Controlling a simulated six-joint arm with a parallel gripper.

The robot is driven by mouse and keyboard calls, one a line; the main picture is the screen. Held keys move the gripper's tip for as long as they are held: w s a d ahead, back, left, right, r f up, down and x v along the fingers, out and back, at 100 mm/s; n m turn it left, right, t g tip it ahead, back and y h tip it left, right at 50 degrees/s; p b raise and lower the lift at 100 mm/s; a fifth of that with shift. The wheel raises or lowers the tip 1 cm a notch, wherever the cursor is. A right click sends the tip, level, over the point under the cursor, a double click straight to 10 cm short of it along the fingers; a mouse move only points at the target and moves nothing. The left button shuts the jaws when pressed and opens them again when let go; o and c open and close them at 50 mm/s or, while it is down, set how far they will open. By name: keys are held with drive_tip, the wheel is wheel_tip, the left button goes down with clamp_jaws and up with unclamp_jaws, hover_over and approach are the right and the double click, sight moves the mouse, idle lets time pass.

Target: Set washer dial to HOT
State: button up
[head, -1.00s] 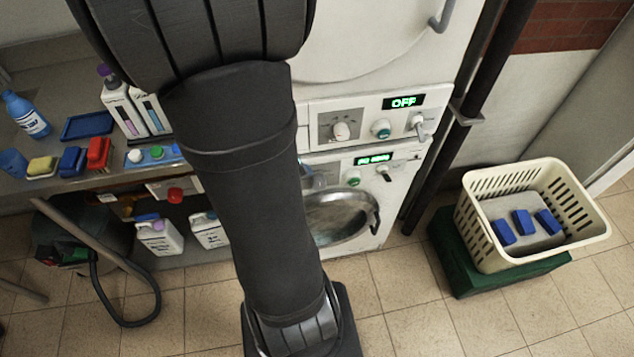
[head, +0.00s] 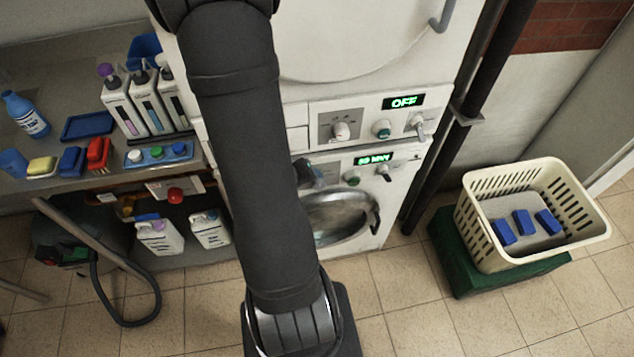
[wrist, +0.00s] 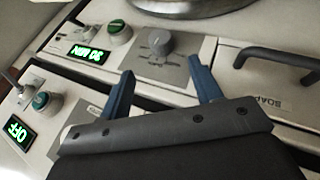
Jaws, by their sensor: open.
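The washer is the lower white machine (head: 403,158), with a lit green display (head: 374,160) and a round door (head: 340,215). In the wrist view, which is turned about, the washer's grey dial (wrist: 157,42) sits on a grey panel beside a green knob (wrist: 120,34) and the display reading 30 MIN (wrist: 85,53). My gripper (wrist: 160,68) is open and empty, its two blue fingers pointing toward the dial. The dial shows between and just past the fingertips, apparently untouched. The dial's markings are too small to read. In the head view my arm hides the dial.
The upper machine's panel has an OFF display (head: 403,102) and a knob (head: 341,131). A dark handle (wrist: 275,60) is beside the dial panel. Bottles and sponges crowd the shelf at left. A cream basket (head: 475,213) stands at right on a green box (head: 455,262).

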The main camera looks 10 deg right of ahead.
sight(316, 183)
drive_tip(key=shift+x, duration=5.05)
drive_tip(key=c, duration=1)
